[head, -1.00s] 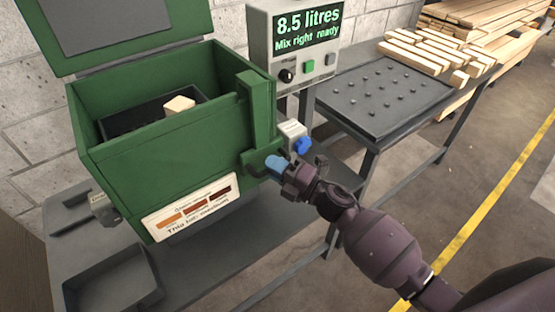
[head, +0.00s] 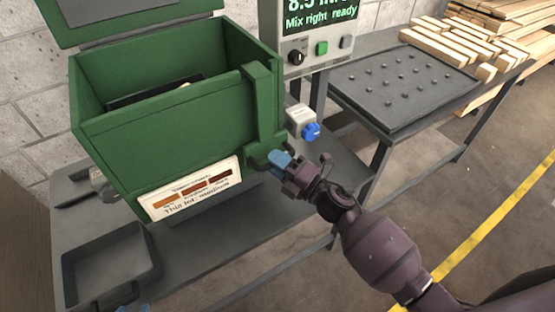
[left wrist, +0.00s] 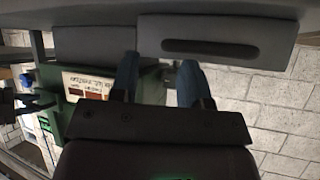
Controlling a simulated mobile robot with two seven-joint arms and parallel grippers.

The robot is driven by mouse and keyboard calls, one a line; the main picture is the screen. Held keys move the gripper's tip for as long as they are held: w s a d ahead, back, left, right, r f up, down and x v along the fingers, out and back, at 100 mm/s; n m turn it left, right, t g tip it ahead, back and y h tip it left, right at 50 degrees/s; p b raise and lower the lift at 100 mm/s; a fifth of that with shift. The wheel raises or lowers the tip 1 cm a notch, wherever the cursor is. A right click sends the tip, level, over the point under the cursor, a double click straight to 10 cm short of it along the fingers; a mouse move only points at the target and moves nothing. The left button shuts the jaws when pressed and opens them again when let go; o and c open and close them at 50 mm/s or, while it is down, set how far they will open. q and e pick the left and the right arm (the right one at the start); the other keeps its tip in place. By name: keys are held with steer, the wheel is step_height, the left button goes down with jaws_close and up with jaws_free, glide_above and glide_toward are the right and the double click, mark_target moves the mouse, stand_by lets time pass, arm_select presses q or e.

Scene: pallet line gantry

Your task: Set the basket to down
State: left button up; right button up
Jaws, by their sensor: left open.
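The green tank (head: 180,135) stands on the bench with its lid (head: 110,20) up. Inside it the dark basket (head: 140,97) shows only in part, with a pale block (head: 185,86) in it; the front wall hides the rest. My left gripper (head: 135,308) barely shows at the bottom edge of the head view. In the left wrist view its fingers (left wrist: 157,82) are apart with nothing between them.
A display box (head: 318,35) reads "Mix right ready". The tank's label (head: 190,188) reads "This lot: medium". A blue knob (head: 310,131) is right of the tank. A shallow grey tray (head: 110,262) is at front left. A studded plate (head: 400,88) and timber (head: 440,50) lie right.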

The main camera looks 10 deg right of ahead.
steer(key=shift+o, duration=1)
steer(key=shift+f, duration=0.1)
steer(key=shift+s+d, duration=0.1)
steer(key=v, duration=1)
steer(key=shift+s, duration=0.25)
steer(key=shift+d, duration=0.15)
